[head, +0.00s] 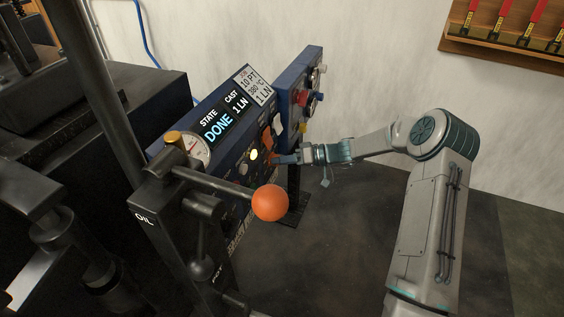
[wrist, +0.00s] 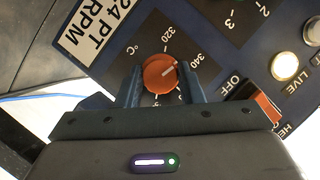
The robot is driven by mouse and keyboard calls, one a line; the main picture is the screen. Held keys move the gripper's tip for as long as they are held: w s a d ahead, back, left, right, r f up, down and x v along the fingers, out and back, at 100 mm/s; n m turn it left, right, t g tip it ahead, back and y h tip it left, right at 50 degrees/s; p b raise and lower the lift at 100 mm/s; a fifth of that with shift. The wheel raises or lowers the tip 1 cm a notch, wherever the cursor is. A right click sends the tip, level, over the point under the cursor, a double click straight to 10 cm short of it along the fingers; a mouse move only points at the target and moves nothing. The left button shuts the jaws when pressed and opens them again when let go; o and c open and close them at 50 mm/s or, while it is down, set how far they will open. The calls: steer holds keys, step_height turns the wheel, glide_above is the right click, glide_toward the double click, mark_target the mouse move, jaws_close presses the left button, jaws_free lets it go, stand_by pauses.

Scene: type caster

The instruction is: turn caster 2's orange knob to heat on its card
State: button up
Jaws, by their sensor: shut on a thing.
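The orange knob (wrist: 160,72) sits in the middle of the wrist view on a dark dial with a °C mark and the numbers 320 and 340. Its white line points up and right, roughly toward 340. My gripper (wrist: 160,88) is shut on the knob, one finger on each side. In the head view my gripper (head: 277,159) reaches the blue panel (head: 232,172) from the right and largely hides this knob. The job card (head: 253,86) on top of that caster reads 10 PT, 380 °C, 1 LN. No caster number is readable.
A state display (head: 218,127) reads DONE. A lever with a large orange ball (head: 270,203) stands in front of the panel. A red-orange switch (wrist: 266,106) marked OFF and a lit lamp (wrist: 285,66) are right of the knob. A second blue panel (head: 300,80) stands behind.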

steer(key=shift+s+f+m+t+y+p, duration=0.15)
steer(key=shift+m+t+y+p, duration=0.95)
steer(key=shift+m, duration=3.95)
steer(key=shift+w+f+m+t+y+p, duration=0.1)
steer(key=shift+m+t+y+p, duration=1)
steer(key=shift+m, duration=4)
steer(key=shift+s+f+m+t+y+p, duration=0.15)
steer(key=shift+m+t+y+p, duration=0.95)
steer(key=shift+m, duration=3.95)
steer(key=shift+w+m+t+h, duration=0.1)
steer(key=shift+m+t+h, duration=0.2)
steer(key=shift+t, duration=0.1)
steer(key=o, duration=1)
